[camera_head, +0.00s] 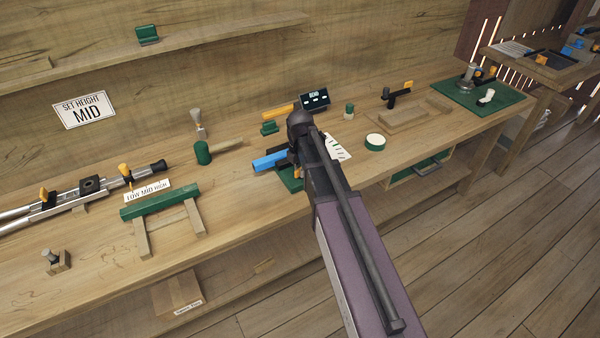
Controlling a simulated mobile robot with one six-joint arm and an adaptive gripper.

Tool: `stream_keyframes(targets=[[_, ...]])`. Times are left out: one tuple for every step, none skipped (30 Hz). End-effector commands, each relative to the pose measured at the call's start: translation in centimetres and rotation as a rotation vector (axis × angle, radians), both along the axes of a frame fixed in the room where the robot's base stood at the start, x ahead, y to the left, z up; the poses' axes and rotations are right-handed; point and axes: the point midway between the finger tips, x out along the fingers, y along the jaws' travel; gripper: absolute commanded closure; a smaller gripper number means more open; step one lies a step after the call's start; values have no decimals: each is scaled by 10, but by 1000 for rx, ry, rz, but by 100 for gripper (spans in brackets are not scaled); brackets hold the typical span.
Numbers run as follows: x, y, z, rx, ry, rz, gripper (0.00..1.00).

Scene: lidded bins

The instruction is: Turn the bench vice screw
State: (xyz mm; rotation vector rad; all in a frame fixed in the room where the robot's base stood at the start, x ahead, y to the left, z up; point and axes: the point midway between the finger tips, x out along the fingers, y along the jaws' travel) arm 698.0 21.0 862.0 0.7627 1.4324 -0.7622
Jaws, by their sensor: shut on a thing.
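My arm reaches over the wooden bench from the lower right. My gripper (294,153) points down at the middle of the bench and is mostly hidden behind my own wrist. It is shut at what seems to be the bench vice, with a blue bar (268,161) sticking out to the left and a dark green base (290,180) below. The vice screw itself is hidden by my arm, so its turn cannot be seen.
A green cylinder (203,152) and a green bar on wooden legs (160,203) stand to the left. A dark display (314,99) is behind my wrist. A round green-and-white disc (375,142) lies to the right.

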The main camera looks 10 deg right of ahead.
Motion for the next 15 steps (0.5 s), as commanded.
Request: stream_keyframes(targets=[[-1,0,0,0,1,33,100],[-1,0,0,0,1,55,100],[-1,0,0,0,1,87,100],[-1,0,0,0,1,109,100],[-1,0,0,0,1,133,100],[-1,0,0,0,1,162,100],[-1,0,0,0,1,183,100],[-1,0,0,0,1,201,100],[-1,0,0,0,1,222,100],[-1,0,0,0,1,235,100],[-1,0,0,0,1,245,100],[-1,0,0,0,1,254,100],[-1,0,0,0,1,259,100],[-1,0,0,0,1,262,100],[-1,0,0,0,1,263,100]])
